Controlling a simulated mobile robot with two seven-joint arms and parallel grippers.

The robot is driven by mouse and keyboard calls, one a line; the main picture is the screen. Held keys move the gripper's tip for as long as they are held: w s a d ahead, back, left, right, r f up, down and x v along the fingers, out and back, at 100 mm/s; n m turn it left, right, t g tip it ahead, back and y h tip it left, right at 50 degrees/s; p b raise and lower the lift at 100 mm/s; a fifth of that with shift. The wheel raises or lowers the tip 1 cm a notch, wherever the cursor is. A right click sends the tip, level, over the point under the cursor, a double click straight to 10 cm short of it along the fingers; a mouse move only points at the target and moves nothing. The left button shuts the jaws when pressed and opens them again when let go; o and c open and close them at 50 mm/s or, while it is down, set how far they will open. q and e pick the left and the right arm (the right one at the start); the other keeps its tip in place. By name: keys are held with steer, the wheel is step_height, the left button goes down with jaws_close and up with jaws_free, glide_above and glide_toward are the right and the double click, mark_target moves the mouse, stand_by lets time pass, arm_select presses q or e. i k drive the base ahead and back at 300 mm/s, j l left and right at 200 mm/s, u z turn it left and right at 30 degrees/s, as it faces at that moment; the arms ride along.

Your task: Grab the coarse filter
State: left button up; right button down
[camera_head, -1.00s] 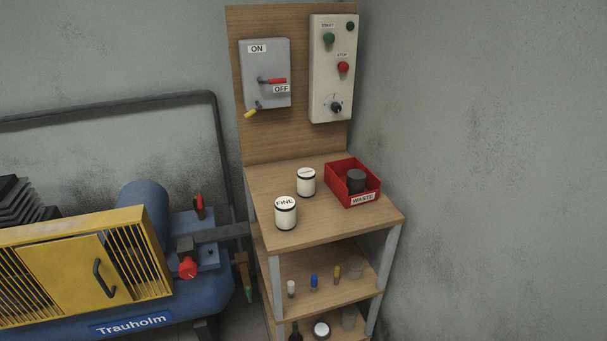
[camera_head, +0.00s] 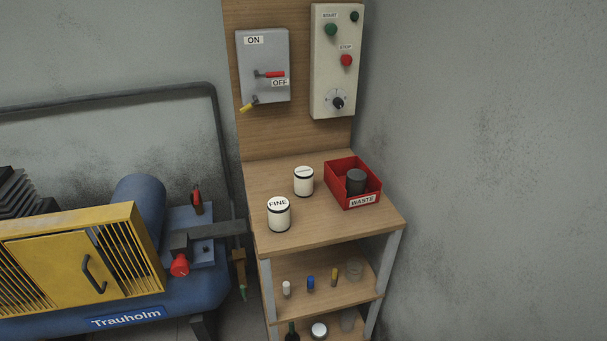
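Two white cylinders with dark bands stand upright on the wooden top of the shelf unit. The nearer cylinder (camera_head: 279,215) is marked FINE on its top. The other white cylinder (camera_head: 303,182) stands behind it and a little to the right; its top label is too small to read. I cannot confirm from the label that it is the coarse filter. A dark grey cylinder (camera_head: 355,181) sits in the red WASTE bin (camera_head: 363,201) at the right of the top. Neither of my grippers is in view.
The shelf unit (camera_head: 325,229) stands in the corner, with small bottles and jars on its lower shelves. A switch box (camera_head: 264,88) and a START/STOP panel (camera_head: 335,95) are mounted above. The blue and yellow compressor (camera_head: 120,225) stands at left, with a red knob (camera_head: 180,265).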

mark_target(304, 176)
steer(key=z, duration=0.7)
steer(key=k+j+z, duration=0.2)
steer(key=z, duration=0.25)
steer(key=k+j+z, duration=0.15)
steer(key=k+z, duration=0.15)
steer(key=z, duration=0.15)
steer(key=k+j, duration=0.1)
steer(key=k, duration=0.2)
steer(key=i, duration=0.5)
